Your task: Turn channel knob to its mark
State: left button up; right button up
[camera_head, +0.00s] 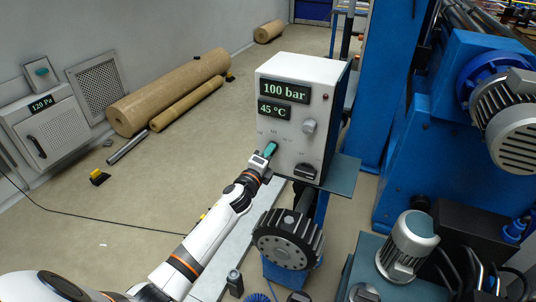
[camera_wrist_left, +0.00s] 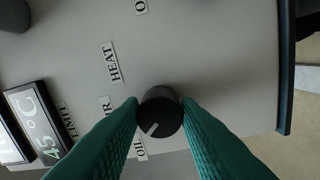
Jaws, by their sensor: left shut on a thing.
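My left gripper (camera_head: 270,149) reaches the lower left of the front of a white control box (camera_head: 300,75). In the left wrist view, its two green fingers are shut on a round black knob (camera_wrist_left: 161,108), one on each side. A white pointer line on the knob points down and left in that view, toward a label reading OIL (camera_wrist_left: 140,146) that is partly hidden by a finger. A label HEAT (camera_wrist_left: 113,62) is on the panel nearby. In the head view the held knob is hidden by the gripper. My right gripper is not in view.
The box also bears a grey knob (camera_head: 309,127), a black knob (camera_head: 305,172), a 100 bar display (camera_head: 285,91) and a 45 °C display (camera_head: 274,110). A dark toothed wheel (camera_head: 288,240) stands below. Blue machinery (camera_head: 420,150) fills the right side.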

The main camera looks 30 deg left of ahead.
pick_arm(q)
jog(key=shift+n, duration=0.6)
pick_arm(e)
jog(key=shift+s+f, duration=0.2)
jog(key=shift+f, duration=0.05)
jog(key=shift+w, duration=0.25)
pick_arm(q)
jog(key=o, duration=1)
jog(key=shift+c, duration=0.2)
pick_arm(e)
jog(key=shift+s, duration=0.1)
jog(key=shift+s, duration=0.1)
pick_arm(q)
jog(key=s+p, duration=0.1)
jog(key=s, duration=1.1)
jog(key=shift+d+f, duration=0.15)
jog(key=shift+d, duration=0.25)
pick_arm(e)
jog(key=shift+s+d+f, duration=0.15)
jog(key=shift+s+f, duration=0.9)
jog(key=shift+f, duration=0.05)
